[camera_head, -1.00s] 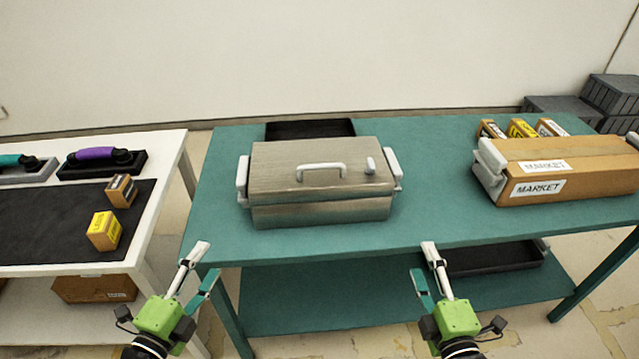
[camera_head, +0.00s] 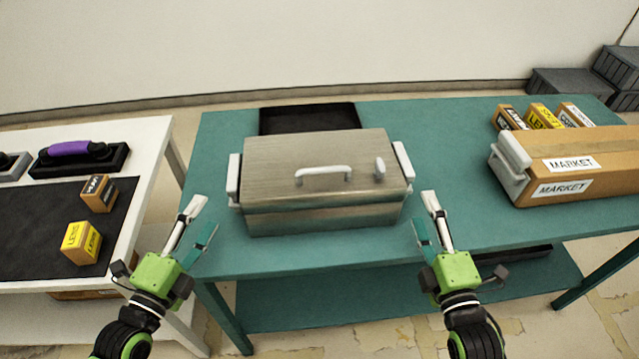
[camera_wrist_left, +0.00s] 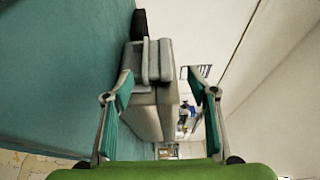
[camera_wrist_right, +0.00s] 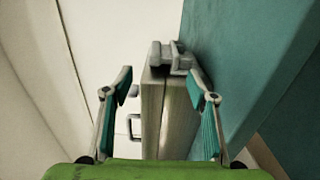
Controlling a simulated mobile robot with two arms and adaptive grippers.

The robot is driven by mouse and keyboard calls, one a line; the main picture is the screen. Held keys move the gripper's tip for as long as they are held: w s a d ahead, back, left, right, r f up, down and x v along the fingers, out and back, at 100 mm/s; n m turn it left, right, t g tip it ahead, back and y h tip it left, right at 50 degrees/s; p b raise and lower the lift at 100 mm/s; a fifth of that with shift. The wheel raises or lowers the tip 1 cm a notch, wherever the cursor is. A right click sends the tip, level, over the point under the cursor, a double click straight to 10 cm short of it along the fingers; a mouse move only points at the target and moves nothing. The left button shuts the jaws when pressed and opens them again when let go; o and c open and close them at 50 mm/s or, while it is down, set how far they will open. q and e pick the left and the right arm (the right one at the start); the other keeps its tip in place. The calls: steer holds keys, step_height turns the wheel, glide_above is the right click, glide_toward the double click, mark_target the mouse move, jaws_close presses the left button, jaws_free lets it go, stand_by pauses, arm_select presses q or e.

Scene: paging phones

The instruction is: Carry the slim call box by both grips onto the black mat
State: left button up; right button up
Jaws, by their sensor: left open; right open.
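The call box (camera_head: 270,165), a grey-beige case with a lid handle, sits on the teal table (camera_head: 460,150). It has a pale grip on its left end (camera_head: 234,180) and another on its right end (camera_head: 403,162). My left gripper (camera_head: 203,221) is open and empty, in front of and left of the left grip. My right gripper (camera_head: 424,209) is open and empty, in front of and right of the right grip. Each wrist view shows a grip (camera_wrist_left: 147,62) (camera_wrist_right: 171,58) ahead between the fingers, apart from them. The black mat (camera_head: 40,215) lies on the white table at left.
Two small cartons (camera_head: 82,243) (camera_head: 99,193) stand on the mat. A purple-handled phone (camera_head: 80,155) lies behind it. A black tray (camera_head: 310,117) is behind the box. A brown MARKET box (camera_head: 590,165) and small cartons (camera_head: 545,116) are at right. A gap separates the tables.

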mark_target(233, 173)
arm_select(q)
steer(key=x, duration=1.4)
steer(key=shift+f, duration=0.1)
arm_select(e)
steer(key=w, duration=0.9)
steer(key=w+a, duration=0.1)
steer(key=w, duration=0.4)
steer(key=shift+f, duration=0.1)
